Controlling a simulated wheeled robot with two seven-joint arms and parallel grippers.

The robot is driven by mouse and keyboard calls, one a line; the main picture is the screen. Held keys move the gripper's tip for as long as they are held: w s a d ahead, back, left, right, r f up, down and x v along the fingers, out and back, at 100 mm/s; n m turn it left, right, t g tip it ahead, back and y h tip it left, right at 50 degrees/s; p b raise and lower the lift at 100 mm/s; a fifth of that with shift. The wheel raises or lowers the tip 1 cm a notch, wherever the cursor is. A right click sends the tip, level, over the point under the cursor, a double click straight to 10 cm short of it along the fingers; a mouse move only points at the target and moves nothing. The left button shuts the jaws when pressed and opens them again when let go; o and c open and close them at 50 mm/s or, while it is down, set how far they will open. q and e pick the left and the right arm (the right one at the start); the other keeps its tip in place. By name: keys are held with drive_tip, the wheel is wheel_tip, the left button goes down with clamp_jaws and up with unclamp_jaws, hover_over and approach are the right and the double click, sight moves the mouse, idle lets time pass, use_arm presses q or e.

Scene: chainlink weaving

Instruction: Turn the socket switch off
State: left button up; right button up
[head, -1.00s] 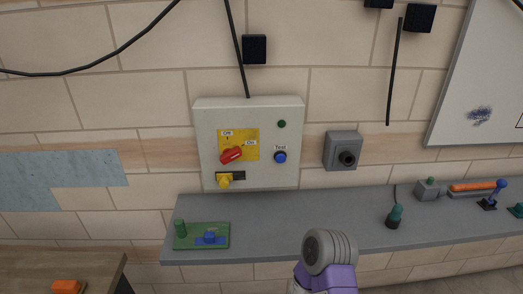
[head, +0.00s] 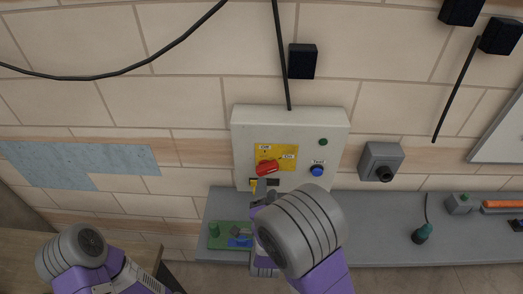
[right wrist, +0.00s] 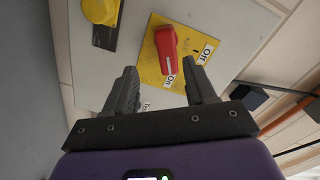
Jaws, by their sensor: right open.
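A pale control box (head: 242,125) is fixed to the tiled wall. On its yellow plate (head: 285,150) sits a red rotary switch (head: 267,167), with its handle turned toward the "On" label. In the right wrist view the red switch (right wrist: 165,45) lies just beyond the fingertips, its white mark beside "On"; the "Off" label is to its right. My right gripper (head: 262,190) is open and empty, just below the switch in the head view. In the right wrist view its two fingers (right wrist: 162,82) are spread, apart from the switch. My left arm shows at the lower left, but its fingers are out of sight.
A yellow knob (right wrist: 100,10) on a black plate is below the switch, partly hidden in the head view. A blue "Test" button (head: 317,171) is to the right. A grey socket (head: 381,162) is on the wall. A grey shelf (head: 375,230) runs below.

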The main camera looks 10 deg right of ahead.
sight(268, 172)
drive_tip(key=shift+w+d+r+p, duration=0.3)
drive_tip(key=shift+w+r, duration=0.35)
drive_tip(key=shift+r, duration=0.05)
drive_tip(key=shift+p+x, duration=0.45)
drive_tip(key=shift+x, duration=2.2)
drive_tip(key=shift+f, duration=0.2)
drive_tip(key=shift+a, duration=0.1)
drive_tip(key=c, duration=1)
drive_tip(key=shift+o, duration=0.2)
